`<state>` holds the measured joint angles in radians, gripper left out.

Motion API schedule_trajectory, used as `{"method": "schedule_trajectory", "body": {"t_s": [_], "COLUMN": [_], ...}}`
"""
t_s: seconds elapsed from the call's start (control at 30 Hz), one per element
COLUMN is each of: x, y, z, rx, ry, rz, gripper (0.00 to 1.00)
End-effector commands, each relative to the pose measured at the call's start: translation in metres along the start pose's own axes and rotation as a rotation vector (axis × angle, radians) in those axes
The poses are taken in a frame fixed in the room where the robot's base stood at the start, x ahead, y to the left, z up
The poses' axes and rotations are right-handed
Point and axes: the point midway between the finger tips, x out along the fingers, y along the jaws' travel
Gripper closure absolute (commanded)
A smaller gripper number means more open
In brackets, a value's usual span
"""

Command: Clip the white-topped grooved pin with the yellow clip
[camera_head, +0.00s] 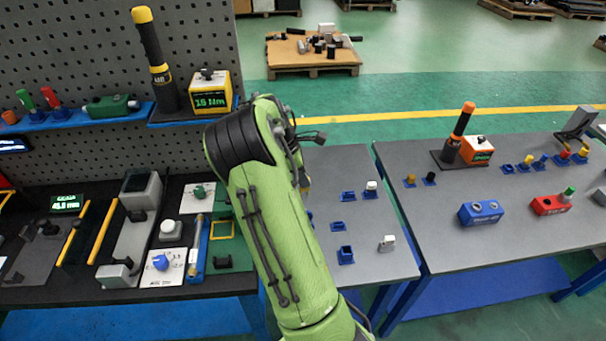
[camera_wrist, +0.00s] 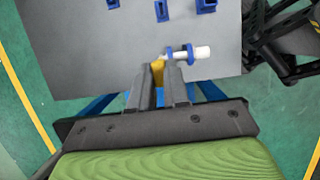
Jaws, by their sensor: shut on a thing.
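In the wrist view my gripper (camera_wrist: 164,68) is shut on the yellow clip (camera_wrist: 157,72), which shows between and beside the fingertips. The white-topped pin (camera_wrist: 203,52) is just beyond the fingertips, with blue parts around its shaft. Its white top points to the right in that view. Its thin pale end is right by the clip. I cannot tell if clip and pin touch, as the fingers cover part of the clip. In the head view my arm hides my gripper and most of this spot.
Blue holders (camera_head: 337,225) and a small white block (camera_head: 388,243) are on the middle grey table (camera_head: 385,215). A white-topped piece (camera_head: 371,186) stands in a blue holder there. Right of a gap, another table bears a blue two-hole block (camera_head: 481,212) and a red block (camera_head: 549,205).

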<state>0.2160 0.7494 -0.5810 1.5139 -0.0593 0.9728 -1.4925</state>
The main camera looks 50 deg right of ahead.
Motion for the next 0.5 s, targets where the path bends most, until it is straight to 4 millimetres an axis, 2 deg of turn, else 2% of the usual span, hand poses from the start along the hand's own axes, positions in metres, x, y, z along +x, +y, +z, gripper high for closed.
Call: {"method": "schedule_trajectory", "body": {"t_s": [0.23,0.5], "x": [0.029,0.042], "y": [-0.001,-0.001], "z": [-0.010,-0.015], "rx": [0.000,0.001], "ry": [0.000,0.000], "rz": [-0.003,-0.003], "gripper": [1.00,1.00]}}
